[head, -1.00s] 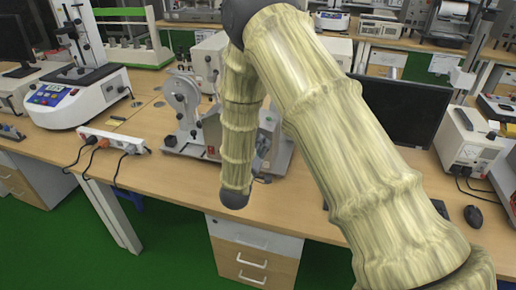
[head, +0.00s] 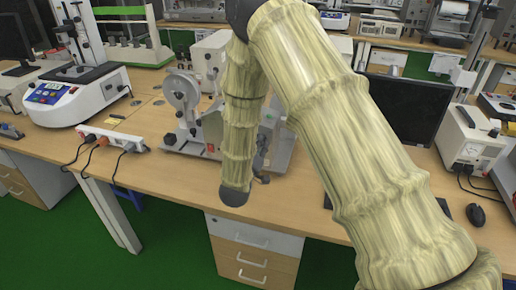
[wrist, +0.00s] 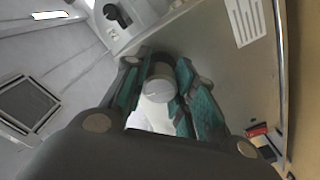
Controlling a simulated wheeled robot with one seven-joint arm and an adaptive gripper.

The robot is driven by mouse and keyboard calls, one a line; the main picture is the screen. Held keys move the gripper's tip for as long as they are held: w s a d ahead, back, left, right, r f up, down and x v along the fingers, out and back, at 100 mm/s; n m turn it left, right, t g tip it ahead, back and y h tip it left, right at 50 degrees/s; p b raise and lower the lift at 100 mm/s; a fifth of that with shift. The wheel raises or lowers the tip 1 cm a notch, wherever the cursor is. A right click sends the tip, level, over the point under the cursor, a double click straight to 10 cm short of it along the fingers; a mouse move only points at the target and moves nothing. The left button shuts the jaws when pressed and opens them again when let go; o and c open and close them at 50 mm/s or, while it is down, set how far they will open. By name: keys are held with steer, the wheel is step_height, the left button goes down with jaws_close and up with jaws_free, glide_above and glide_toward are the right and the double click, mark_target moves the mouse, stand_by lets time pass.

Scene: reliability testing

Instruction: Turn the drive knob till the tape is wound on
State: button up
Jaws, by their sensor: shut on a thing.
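The tape machine stands on the wooden bench in the head view, with a pale reel (head: 181,92) on an upright plate at its left. My arm covers its middle. The drive knob (wrist: 157,88) is a light grey round piece in the wrist view. My gripper (wrist: 161,70) has its teal-padded fingers on both sides of the knob and is shut on it. In the head view only a dark part of my gripper (head: 262,165) shows beside my arm, and the knob is hidden. I cannot tell how much tape is on the reel.
A white power strip (head: 113,139) with cables lies left of the machine. A white instrument (head: 78,97) with a blue panel stands farther left. A dark monitor (head: 405,105) and a white power supply (head: 468,140) stand to the right. The bench front is mostly clear.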

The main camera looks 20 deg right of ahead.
steer(key=m+b, duration=0.1)
steer(key=m, duration=0.1)
steer(key=m+b, duration=0.1)
steer(key=m, duration=0.1)
steer(key=shift+f+m, duration=0.2)
steer(key=shift+m, duration=0.2)
steer(key=m+b, duration=0.3)
steer(key=shift+m, duration=0.3)
steer(key=m+b, duration=0.3)
steer(key=m, duration=0.1)
steer(key=shift+f, duration=0.1)
steer(key=shift+m+b, duration=1.45)
steer(key=shift+m, duration=0.75)
steer(key=shift+r, duration=0.2)
steer(key=o, duration=1.1)
steer(key=shift+c, duration=0.2)
steer(key=shift+a, duration=0.1)
